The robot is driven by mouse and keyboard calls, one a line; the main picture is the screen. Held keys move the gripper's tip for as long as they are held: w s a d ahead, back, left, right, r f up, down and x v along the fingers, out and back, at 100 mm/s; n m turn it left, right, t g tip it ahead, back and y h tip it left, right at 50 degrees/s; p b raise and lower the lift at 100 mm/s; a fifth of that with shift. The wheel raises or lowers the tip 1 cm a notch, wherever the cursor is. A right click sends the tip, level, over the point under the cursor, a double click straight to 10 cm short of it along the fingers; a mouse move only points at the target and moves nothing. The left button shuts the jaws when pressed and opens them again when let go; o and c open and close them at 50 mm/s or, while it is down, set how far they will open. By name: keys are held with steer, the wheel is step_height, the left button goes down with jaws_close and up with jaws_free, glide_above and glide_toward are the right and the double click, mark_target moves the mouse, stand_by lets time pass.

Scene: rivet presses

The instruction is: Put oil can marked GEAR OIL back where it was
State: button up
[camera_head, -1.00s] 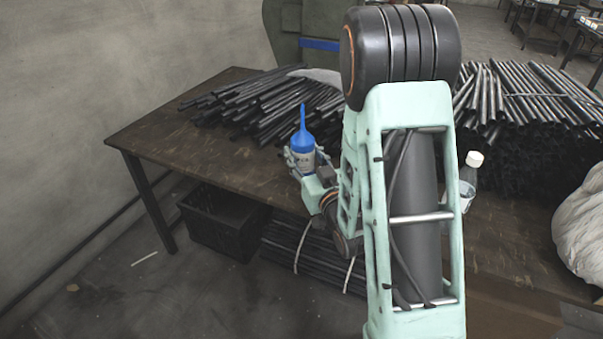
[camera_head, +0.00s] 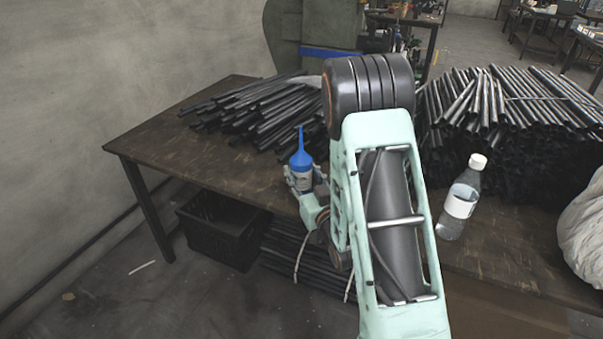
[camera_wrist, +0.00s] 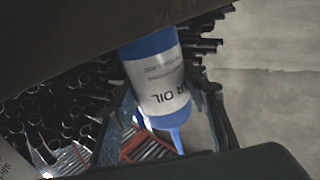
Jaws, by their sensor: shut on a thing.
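Whether the can's base touches the table is hidden by my gripper. In the wrist view, the fingers (camera_wrist: 165,108) lie on both sides of the can.
The dark table (camera_head: 160,140) carries a loose pile of black rods (camera_head: 250,110) behind the can and a larger stack (camera_head: 510,130) at right. A clear bottle (camera_head: 460,203) stands right of my arm. A black crate (camera_head: 222,230) is under the table. The table's left end is bare.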

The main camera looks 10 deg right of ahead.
steer(key=o, duration=1.4)
steer(key=shift+c, duration=0.2)
steer(key=shift+r, duration=0.1)
steer(key=s+p, duration=0.1)
steer(key=s, duration=0.2)
steer(key=s+d+p, duration=0.1)
steer(key=s, duration=0.2)
steer(key=s+p, duration=0.2)
steer(key=s, duration=0.1)
steer(key=shift+s+d+r, duration=0.1)
steer(key=shift+s+d, duration=0.1)
steer(key=shift+d, duration=0.1)
steer(key=shift+s+d+p, duration=0.15)
steer(key=shift+s+p, duration=1.1)
steer(key=shift+p, duration=0.4)
steer(key=shift+w, duration=0.1)
